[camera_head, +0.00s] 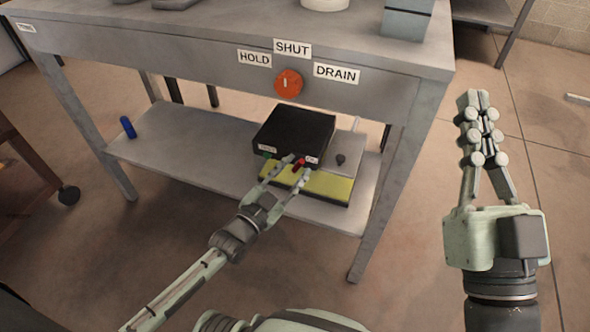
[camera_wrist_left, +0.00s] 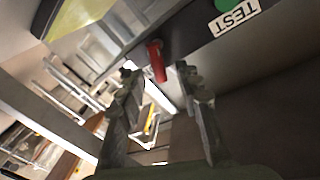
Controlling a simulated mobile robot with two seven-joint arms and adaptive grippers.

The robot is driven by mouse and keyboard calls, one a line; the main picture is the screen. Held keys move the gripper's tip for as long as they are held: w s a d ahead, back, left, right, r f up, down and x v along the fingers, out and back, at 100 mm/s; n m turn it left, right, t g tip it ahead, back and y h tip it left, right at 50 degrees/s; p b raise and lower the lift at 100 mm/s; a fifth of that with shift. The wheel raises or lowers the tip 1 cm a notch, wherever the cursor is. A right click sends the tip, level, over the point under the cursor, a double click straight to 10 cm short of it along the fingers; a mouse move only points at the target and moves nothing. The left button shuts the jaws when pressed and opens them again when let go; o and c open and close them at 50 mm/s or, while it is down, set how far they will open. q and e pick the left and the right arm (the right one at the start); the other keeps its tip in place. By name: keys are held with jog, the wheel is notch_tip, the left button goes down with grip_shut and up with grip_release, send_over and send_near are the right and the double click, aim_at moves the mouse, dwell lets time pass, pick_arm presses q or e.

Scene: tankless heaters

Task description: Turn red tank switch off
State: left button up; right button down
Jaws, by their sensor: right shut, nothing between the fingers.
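A black box (camera_head: 295,130) sits on the lower shelf of a metal table. A small red switch (camera_head: 299,164) sticks out of its front; it also shows in the left wrist view (camera_wrist_left: 157,61). My left gripper (camera_head: 297,168) is open at the box front, its fingertips on either side of the red switch. In the left wrist view, the switch is seen in the gap between the fingertips (camera_wrist_left: 158,74); I cannot tell whether they touch it. My right gripper (camera_head: 478,98) is shut and empty, pointing up to the right of the table.
A green button (camera_wrist_left: 232,5) with a TEST label (camera_wrist_left: 234,16) is on the same box face. A yellow-topped item (camera_head: 325,186) lies under the box. An orange-red knob (camera_head: 288,83) is on the table apron above. A table leg (camera_head: 385,200) stands between my arms.

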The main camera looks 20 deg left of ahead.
pick_arm(q)
jog(key=shift+w+d, duration=0.1)
jog(key=shift+w, duration=0.2)
grip_shut()
